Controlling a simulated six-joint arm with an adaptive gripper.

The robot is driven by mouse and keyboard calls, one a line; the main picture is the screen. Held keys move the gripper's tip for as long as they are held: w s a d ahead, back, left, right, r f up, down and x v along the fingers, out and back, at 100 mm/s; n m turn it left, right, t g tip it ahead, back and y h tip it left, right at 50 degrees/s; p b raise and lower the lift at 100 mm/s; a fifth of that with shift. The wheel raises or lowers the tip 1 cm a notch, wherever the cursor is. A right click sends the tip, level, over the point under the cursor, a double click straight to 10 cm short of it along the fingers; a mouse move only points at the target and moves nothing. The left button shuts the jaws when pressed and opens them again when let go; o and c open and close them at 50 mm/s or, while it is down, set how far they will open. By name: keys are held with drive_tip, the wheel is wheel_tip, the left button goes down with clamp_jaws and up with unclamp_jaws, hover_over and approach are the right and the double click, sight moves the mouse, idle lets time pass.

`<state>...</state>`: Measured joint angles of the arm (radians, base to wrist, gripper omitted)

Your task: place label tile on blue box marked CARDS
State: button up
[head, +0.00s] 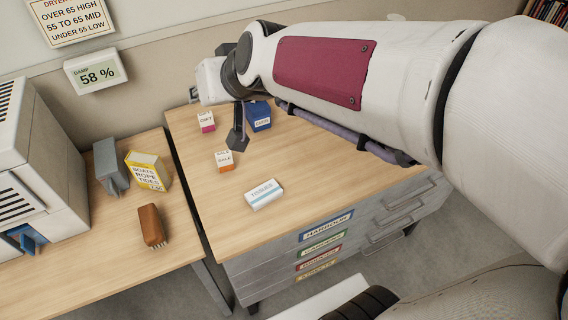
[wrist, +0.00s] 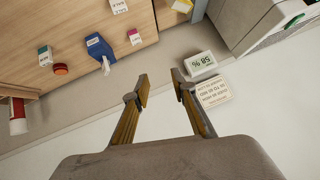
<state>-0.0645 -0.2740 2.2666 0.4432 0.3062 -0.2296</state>
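The blue box (head: 259,112) stands on the wooden top of the drawer cabinet, its small front label too small to read surely. In the wrist view the blue box (wrist: 97,45) is left of my fingers, with a small pale piece (wrist: 106,66) at its wall-side end; I cannot tell what that is. I cannot make out a label tile for certain in either view. My gripper (wrist: 159,76) is open and empty, its two fingers spread, over the wall side of the cabinet. In the head view my gripper (head: 237,138) shows in part, left of the blue box and apparently above the top.
A red round thing (wrist: 60,70) and green-and-white box (wrist: 43,53) stand beyond the blue box. The wall (head: 150,65) is close behind.

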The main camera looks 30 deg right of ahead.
drive_tip(key=s+d+f+g+h, duration=0.1)
drive_tip(key=s+d+f+g, duration=0.1)
drive_tip(key=s, duration=0.9)
drive_tip(key=s+d+f+g+h, duration=0.1)
drive_tip(key=s+d+f, duration=0.3)
drive_tip(key=s, duration=0.8)
drive_tip(key=shift+d+n+g, duration=0.2)
drive_tip(key=shift+n+g, duration=0.2)
drive_tip(key=shift+g, duration=0.2)
